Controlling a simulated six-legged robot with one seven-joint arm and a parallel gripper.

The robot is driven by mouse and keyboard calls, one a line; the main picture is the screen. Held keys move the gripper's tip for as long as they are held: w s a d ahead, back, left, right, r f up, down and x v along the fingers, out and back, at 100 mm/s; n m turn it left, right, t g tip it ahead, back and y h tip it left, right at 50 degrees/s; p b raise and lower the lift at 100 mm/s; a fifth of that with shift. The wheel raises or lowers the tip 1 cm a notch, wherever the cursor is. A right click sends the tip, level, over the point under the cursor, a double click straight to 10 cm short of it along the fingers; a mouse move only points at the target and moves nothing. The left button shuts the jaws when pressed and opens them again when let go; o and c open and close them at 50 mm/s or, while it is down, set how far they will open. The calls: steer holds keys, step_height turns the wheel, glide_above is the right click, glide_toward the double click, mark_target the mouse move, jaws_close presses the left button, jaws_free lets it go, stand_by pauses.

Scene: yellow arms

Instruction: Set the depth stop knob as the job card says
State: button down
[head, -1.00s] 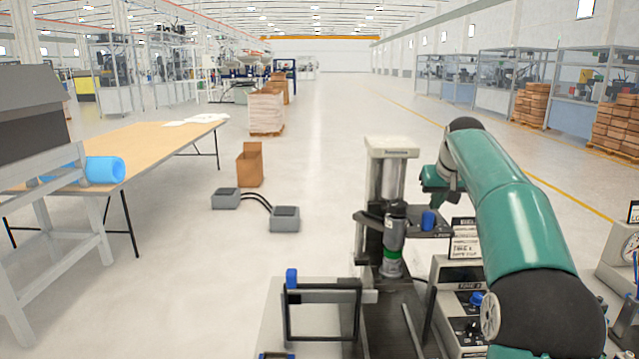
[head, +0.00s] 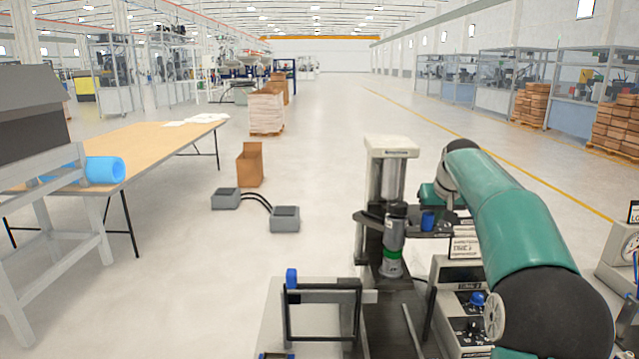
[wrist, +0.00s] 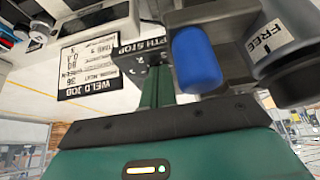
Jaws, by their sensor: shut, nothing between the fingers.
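The blue depth stop knob (head: 428,221) stands on a dark bracket beside the welder's column in the head view. In the wrist view the blue knob (wrist: 196,60) is close, beside a black plate lettered DEPTH STOP (wrist: 142,48). My gripper (wrist: 158,84) shows there as a shut dark green finger pair, left of the knob; I cannot tell whether they touch. In the head view my fingers are mostly hidden behind the bracket and knob. The white job card (wrist: 90,65) headed WELD JOB is upside down in the wrist view, with several lines too small to read surely.
A grey cylinder marked FREE (wrist: 268,42) lies right of the knob in the wrist view. The welder column (head: 390,180) stands left of my arm. Another blue knob (head: 291,278) tops a black frame.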

steer(key=shift+w+r, duration=0.1)
steer(key=shift+w, duration=0.15)
stand_by(0.4)
steer(key=shift+d, duration=0.65)
steer(key=shift+s, duration=0.3)
steer(key=shift+r, duration=0.1)
steer(key=shift+s+r, duration=0.1)
steer(key=shift+r, duration=2.7)
steer(key=shift+r, duration=0.15)
